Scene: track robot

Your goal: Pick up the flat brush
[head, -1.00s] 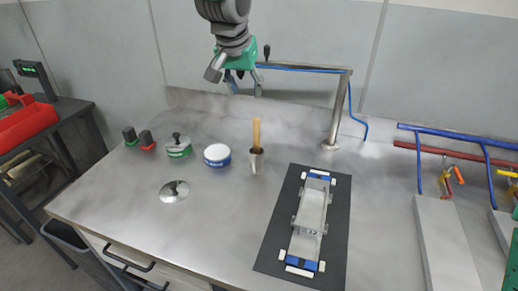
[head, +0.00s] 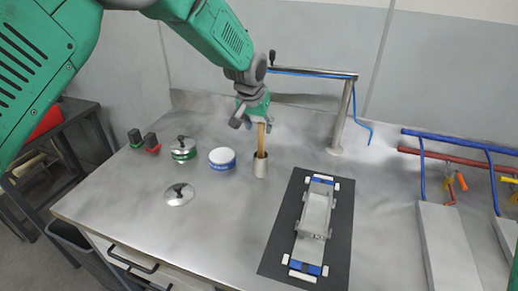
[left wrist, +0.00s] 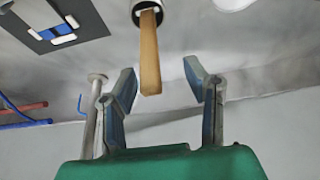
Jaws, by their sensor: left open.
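The flat brush shows as a wooden handle (head: 262,143) standing in a small metal cup (head: 260,168) on the steel table; its bristle end is hidden in the cup. My left gripper (head: 258,119) is right above the handle, pointing down. In the left wrist view, the open left gripper (left wrist: 163,76) has its two fingers apart, with the handle (left wrist: 149,58) between and just beyond them, nearer the left finger. I cannot tell whether a finger touches it. The cup (left wrist: 148,10) is at the top edge. My right gripper is not in view.
A blue-and-white round tin (head: 222,160) and a green-banded lidded tin (head: 183,150) stand left of the cup. A metal lid (head: 179,194) lies in front. A dark mat (head: 283,235) with a toy vehicle chassis (head: 315,215) is at right. A metal post (head: 341,120) stands behind.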

